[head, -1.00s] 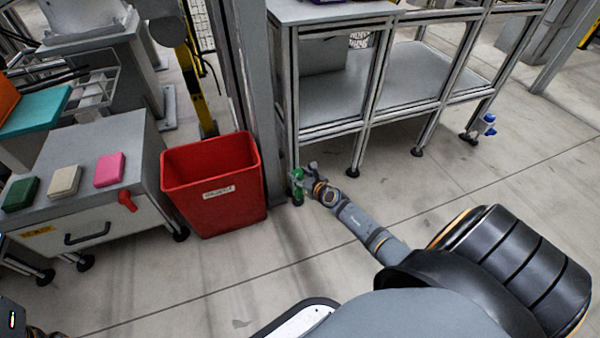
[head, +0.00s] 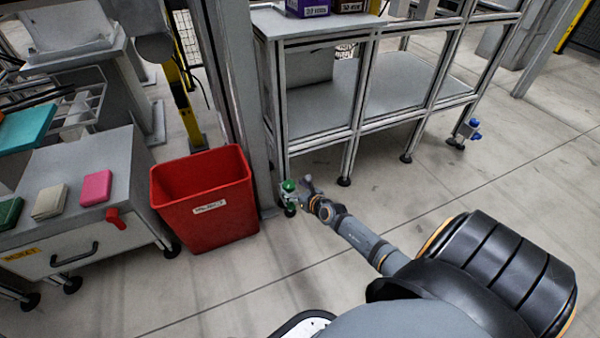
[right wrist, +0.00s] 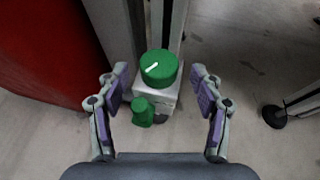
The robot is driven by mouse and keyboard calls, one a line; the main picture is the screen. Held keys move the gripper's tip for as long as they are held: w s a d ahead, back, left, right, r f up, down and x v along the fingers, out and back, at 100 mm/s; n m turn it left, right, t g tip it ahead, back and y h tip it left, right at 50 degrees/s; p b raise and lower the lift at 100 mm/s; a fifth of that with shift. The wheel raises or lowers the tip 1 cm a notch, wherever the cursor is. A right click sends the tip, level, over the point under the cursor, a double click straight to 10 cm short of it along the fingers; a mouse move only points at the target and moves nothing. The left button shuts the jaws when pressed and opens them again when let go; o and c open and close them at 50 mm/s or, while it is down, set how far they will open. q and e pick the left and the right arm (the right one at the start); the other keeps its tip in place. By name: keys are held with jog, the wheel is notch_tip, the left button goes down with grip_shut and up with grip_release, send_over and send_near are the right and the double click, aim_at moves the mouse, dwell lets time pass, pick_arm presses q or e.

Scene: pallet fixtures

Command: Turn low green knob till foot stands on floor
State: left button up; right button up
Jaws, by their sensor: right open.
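A white block at the foot of the rack's near left leg carries two green knobs. In the right wrist view the upper green knob (right wrist: 160,68) is large and round with a white line on top. The low green knob (right wrist: 141,112) is smaller, sticks out from the block's (right wrist: 168,98) lower left, and shows nearer the left finger. My right gripper (right wrist: 159,76) is open, its fingers on either side of the knobs, holding nothing. In the head view it (head: 303,188) is just right of the upper green knob (head: 288,186). The leg's foot is mostly hidden. My left gripper is out of view.
A red bin (head: 203,200) stands close left of the leg. The metal rack (head: 318,103) rises behind. A blue knob (head: 474,124) sits on a farther leg at the right. Open floor lies in front.

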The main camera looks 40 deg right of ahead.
jog(key=shift+v, duration=2.6)
jog(key=shift+r, duration=0.1)
